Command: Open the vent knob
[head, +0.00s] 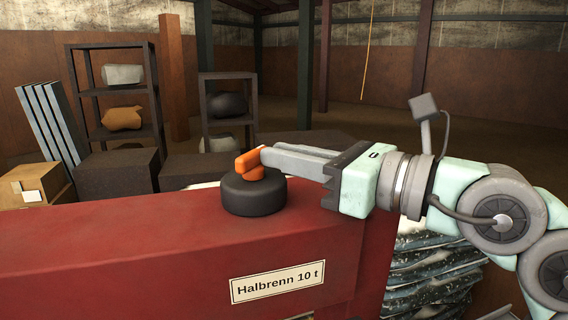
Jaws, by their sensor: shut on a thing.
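The vent knob (247,159) is an orange grip on top of a round black base (254,194). It sits on the top of a red housing (120,237) in the head view. My gripper (264,156) reaches in from the right, level, with its long grey fingers at the orange grip. The fingers are shut on the orange knob. The far finger and the exact contact are partly hidden by the near finger and the knob.
The red housing carries a label (277,283) reading "Halbrenn 10 t". Dark shelves (116,93) with lumpy objects, dark boxes (117,174) and a wooden crate (35,185) stand behind. Grey crumpled material (435,265) lies below my arm at right.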

